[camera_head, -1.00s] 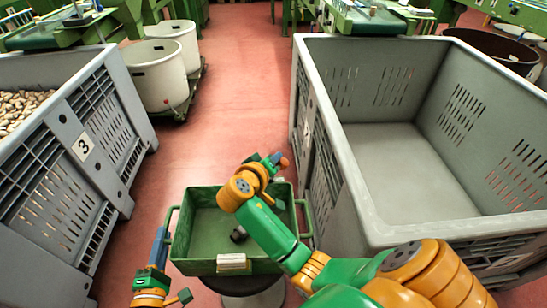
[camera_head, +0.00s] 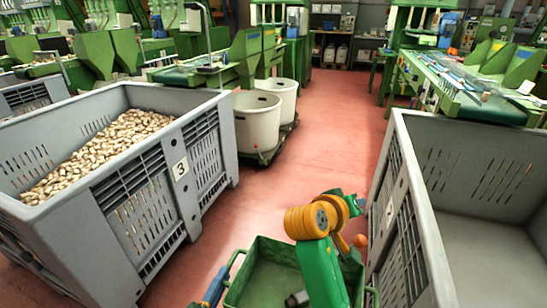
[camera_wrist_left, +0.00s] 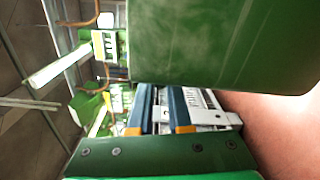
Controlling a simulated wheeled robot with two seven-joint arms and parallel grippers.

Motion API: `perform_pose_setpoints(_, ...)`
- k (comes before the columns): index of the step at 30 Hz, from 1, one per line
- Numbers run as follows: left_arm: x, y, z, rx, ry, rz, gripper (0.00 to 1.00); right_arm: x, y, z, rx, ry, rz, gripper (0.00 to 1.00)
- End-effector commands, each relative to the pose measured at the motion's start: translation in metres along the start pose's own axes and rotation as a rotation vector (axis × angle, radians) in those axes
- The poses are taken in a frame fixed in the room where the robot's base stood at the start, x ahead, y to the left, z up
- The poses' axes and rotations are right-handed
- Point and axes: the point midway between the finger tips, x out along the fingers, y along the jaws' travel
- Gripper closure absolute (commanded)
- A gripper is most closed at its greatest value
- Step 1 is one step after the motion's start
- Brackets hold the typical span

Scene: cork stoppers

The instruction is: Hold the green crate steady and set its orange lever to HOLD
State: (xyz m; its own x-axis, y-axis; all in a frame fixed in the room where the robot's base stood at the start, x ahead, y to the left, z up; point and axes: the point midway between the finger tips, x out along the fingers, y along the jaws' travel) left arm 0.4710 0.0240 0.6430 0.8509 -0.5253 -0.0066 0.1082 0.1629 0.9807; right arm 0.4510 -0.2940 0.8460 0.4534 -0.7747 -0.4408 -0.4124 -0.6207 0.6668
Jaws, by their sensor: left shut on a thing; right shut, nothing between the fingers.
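The green crate (camera_head: 262,275) is at the bottom of the head view, partly cut off. Its green wall (camera_wrist_left: 225,40) fills the upper right of the left wrist view. My left gripper (camera_head: 215,289) is at the crate's left handle (camera_head: 236,263) and shut on it; the exact grip is hard to see. Its blue fingers (camera_wrist_left: 165,108) show in the wrist view. A round orange knob, seemingly the lever's end (camera_head: 361,241), is at the crate's far right. My right gripper (camera_head: 353,203) is shut and empty just above and beside it, mostly hidden by its wrist. The HOLD mark is not readable.
A grey bin of corks (camera_head: 105,148), marked 3, stands left. An empty grey bin (camera_head: 400,215) stands close on the right. White tubs (camera_head: 257,122) are behind. A small dark thing (camera_head: 297,299) lies in the crate. The red floor (camera_head: 310,160) between is free.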

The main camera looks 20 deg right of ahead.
Motion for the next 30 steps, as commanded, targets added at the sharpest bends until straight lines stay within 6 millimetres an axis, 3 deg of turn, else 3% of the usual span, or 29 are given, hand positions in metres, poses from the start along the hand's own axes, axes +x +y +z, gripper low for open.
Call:
perform_pose_setpoints(1, 0.0, -0.001, 0.001, 0.0, -0.001, -0.001, 0.8, 0.0, 0.0, 0.0, 0.0, 0.0, 0.0, 1.0)
perform_pose_setpoints(5, 0.0, -0.001, 0.001, 0.0, -0.001, -0.001, 0.48, 0.0, 0.0, 0.0, 0.0, 0.0, 0.0, 1.0)
perform_pose_setpoints(16, -0.009, -0.001, -0.001, 0.0, 0.001, -0.001, 0.48, 0.0, 0.0, 0.0, 0.0, 0.001, 0.001, 1.0)
perform_pose_setpoints(20, -0.037, -0.002, 0.0, 0.0, 0.0, -0.004, 0.48, 0.0, 0.0, 0.0, 0.0, 0.001, 0.001, 1.0)
perform_pose_setpoints(24, -0.079, -0.002, 0.0, 0.0, 0.0, -0.006, 0.48, 0.0, 0.0, 0.0, 0.0, 0.001, 0.001, 1.0)
perform_pose_setpoints(30, -0.115, -0.001, 0.0, 0.0, 0.0, -0.003, 0.48, 0.0, 0.0, 0.0, 0.0, 0.001, 0.001, 1.0)
